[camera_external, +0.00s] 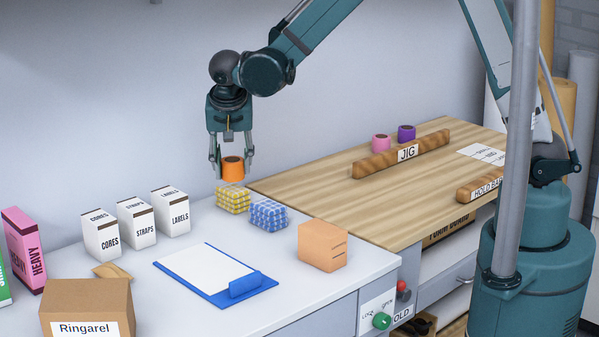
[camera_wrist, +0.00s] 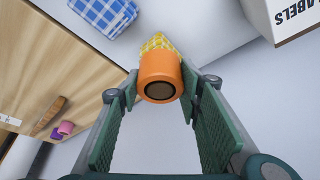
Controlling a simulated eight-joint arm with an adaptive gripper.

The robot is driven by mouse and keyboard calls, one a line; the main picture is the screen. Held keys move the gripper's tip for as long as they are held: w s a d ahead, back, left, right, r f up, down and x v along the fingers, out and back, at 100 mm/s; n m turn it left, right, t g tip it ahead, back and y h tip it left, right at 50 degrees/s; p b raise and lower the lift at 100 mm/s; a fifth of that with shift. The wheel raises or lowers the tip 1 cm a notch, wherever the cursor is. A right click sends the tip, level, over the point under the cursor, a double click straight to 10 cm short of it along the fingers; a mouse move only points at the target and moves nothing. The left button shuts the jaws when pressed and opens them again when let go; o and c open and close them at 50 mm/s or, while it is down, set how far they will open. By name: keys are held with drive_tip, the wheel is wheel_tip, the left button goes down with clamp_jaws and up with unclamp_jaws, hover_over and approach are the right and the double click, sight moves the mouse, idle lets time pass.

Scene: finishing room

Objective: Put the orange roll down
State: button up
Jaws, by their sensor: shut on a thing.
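The orange roll (camera_external: 233,170) is held between the fingers of my gripper (camera_external: 232,172), above the white counter near the wooden top. In the wrist view the orange roll (camera_wrist: 160,72) sits between the two fingertips, its dark round core facing the camera. My gripper (camera_wrist: 160,85) is shut on it. In the external view the roll appears just above a yellow checked block (camera_external: 233,200). I cannot tell whether they touch. The yellow block also shows behind the roll in the wrist view (camera_wrist: 157,42).
A blue checked block (camera_external: 268,214) and an orange-tan box (camera_external: 322,246) stand on the counter. A blue clipboard (camera_external: 252,284) lies in front. White boxes (camera_external: 136,224) stand left. On the wooden top, pink (camera_external: 381,143) and purple (camera_external: 406,132) rolls stand behind the JIG bar (camera_external: 375,161).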

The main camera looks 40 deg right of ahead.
drive_tip(key=s+a+n, duration=0.1)
drive_tip(key=s+a, duration=0.4)
drive_tip(key=a, duration=0.4)
drive_tip(key=shift+n, duration=0.3)
drive_tip(key=shift+a, duration=0.1)
drive_tip(key=shift+y, duration=0.3)
drive_tip(key=shift+f+b, duration=0.5)
drive_tip(key=shift+f, duration=2.65)
drive_tip(key=shift+f+b, duration=0.3)
drive_tip(key=shift+f, duration=1.55)
drive_tip(key=shift+f, duration=0.2)
drive_tip(key=o, duration=0.9)
drive_tip(key=shift+r, duration=0.2)
